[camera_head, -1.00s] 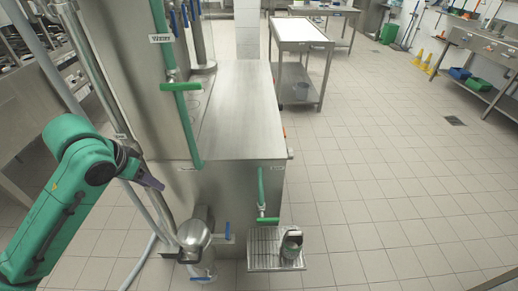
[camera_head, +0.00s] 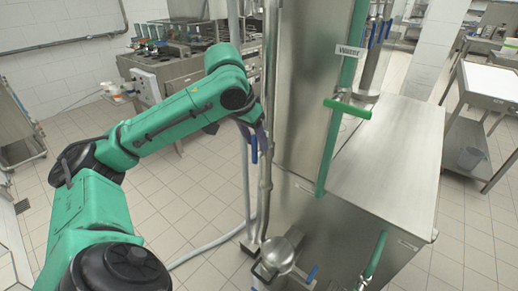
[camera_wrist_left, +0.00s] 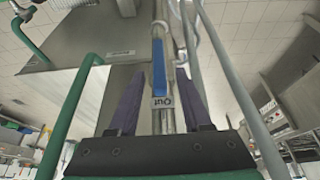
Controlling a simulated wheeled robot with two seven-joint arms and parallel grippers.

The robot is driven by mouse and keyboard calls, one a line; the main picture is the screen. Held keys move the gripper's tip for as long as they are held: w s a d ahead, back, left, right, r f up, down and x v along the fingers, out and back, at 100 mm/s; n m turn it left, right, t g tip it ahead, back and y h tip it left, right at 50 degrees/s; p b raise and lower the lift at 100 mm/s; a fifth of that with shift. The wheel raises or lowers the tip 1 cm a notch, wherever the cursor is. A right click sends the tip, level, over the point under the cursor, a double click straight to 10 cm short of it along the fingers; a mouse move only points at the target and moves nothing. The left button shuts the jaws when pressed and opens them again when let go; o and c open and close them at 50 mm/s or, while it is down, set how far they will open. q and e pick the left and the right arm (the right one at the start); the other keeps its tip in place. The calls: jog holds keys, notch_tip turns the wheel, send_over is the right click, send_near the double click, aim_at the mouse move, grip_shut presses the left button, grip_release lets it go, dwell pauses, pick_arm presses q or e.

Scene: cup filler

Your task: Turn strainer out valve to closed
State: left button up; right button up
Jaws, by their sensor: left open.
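The valve has a long blue handle (camera_wrist_left: 159,66), in line with a steel pipe in the left wrist view. A tag reading "Out" (camera_wrist_left: 161,102) shows upside down below it. My left gripper (camera_wrist_left: 160,78) is open, with its dark purple fingers on either side of the handle and tag and gaps visible on both sides. In the head view, a blue handle (camera_head: 253,147) hangs by the vertical pipe beside my left gripper (camera_head: 261,133). The fingertips are partly hidden there, so contact is unclear. My right gripper is out of view.
A steel tank cabinet (camera_head: 385,165) stands to the right, with a green "Water" pipe and green handle (camera_head: 347,108). A round steel vessel (camera_head: 277,254) sits low by the pipe. A grey hose (camera_head: 215,245) lies on the floor.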

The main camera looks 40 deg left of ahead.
pick_arm(q)
jog(key=shift+x, duration=1.15)
jog(key=shift+s, duration=0.1)
grip_shut()
jog(key=shift+r, duration=0.1)
dwell(0.3)
